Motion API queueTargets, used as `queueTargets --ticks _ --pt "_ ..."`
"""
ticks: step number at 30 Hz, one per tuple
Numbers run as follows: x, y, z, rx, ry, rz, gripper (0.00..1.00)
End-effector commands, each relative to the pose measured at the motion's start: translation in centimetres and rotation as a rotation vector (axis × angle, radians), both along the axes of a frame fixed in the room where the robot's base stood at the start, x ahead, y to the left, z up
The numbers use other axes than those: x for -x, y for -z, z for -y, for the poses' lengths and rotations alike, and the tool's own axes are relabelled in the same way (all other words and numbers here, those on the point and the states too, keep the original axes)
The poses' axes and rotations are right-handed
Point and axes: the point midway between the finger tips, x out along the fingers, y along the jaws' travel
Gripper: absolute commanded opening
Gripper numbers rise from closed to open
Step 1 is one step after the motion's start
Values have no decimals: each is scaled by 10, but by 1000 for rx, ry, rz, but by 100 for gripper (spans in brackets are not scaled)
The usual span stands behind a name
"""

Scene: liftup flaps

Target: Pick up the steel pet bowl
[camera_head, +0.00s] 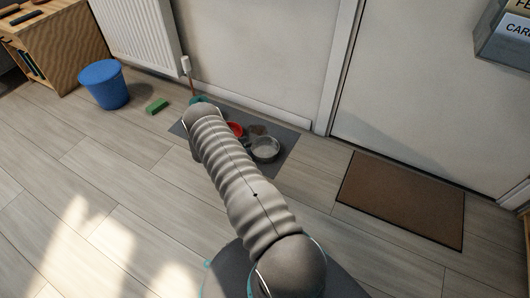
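A round steel bowl (265,149) sits upright on a dark grey mat (284,165) on the floor, near the wall and left of the door. A red bowl (236,129) stands just left of it, partly hidden by my arm. A small brownish item (258,130) lies behind the steel bowl. My arm stretches from the bottom middle up over the left part of the mat. My gripper is hidden behind the arm's far end, so its fingers do not show.
A blue bucket (104,85) and a green block (157,106) stand on the floor at left, near a radiator (135,40) and a wooden cabinet (60,45). A brown doormat (402,198) lies before the door at right. The floor right of the grey mat is clear.

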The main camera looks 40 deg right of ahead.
Motion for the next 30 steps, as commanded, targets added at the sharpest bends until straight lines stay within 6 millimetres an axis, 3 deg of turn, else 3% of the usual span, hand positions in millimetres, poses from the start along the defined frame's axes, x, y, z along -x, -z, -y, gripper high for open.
queueTargets --ticks 11,20,27,28,30 --pt "0 10 23 0 1 1 33" --pt "0 25 60 0 2 1 33" --pt "0 25 63 0 -1 0 33" --pt "0 25 63 0 -1 0 30" --pt "0 25 63 0 -1 0 13"
